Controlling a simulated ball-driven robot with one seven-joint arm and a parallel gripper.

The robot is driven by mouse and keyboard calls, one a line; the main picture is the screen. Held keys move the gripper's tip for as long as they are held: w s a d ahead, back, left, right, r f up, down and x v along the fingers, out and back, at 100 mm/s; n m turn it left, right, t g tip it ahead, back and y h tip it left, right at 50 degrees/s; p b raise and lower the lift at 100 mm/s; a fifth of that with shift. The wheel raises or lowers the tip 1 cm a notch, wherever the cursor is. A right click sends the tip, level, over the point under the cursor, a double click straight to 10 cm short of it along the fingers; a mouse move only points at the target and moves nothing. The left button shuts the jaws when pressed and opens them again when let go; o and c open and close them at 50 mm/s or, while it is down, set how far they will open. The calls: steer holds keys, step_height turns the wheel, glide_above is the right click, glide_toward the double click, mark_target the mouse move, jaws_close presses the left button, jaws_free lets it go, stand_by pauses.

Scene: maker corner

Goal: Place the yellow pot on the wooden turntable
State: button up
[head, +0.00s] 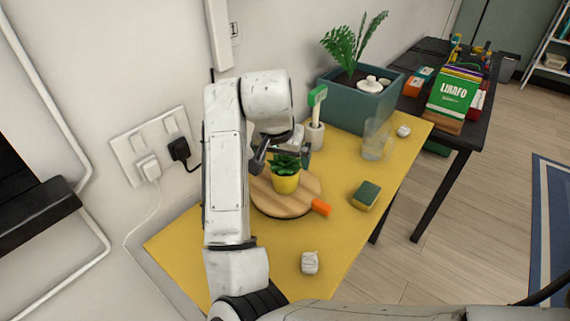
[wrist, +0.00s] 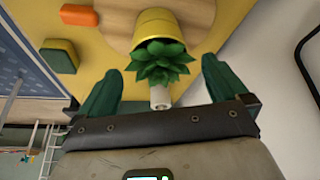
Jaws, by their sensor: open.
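The yellow pot (head: 286,183) with a leafy green plant stands upright on the round wooden turntable (head: 262,197). In the wrist view, the pot (wrist: 155,24) and its leaves show in front of a bare part of the turntable (wrist: 119,22). My gripper (head: 282,158) is open beside the plant, just behind it in the head view. In the wrist view, my gripper's (wrist: 158,74) green fingers are spread wide to either side of the leaves, with no visible contact. The pot's base is partly hidden in the wrist view.
An orange piece (head: 320,207) is at the turntable's edge. A green-yellow sponge (head: 366,195), a clear glass (head: 375,140), a white cup with a green brush (head: 315,134), a small whitish block (head: 310,263) and a teal planter (head: 350,103) stand around it on the yellow table (head: 330,240).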

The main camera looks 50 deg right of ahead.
steer(key=shift+v, duration=2.8)
steer(key=shift+c, duration=0.3)
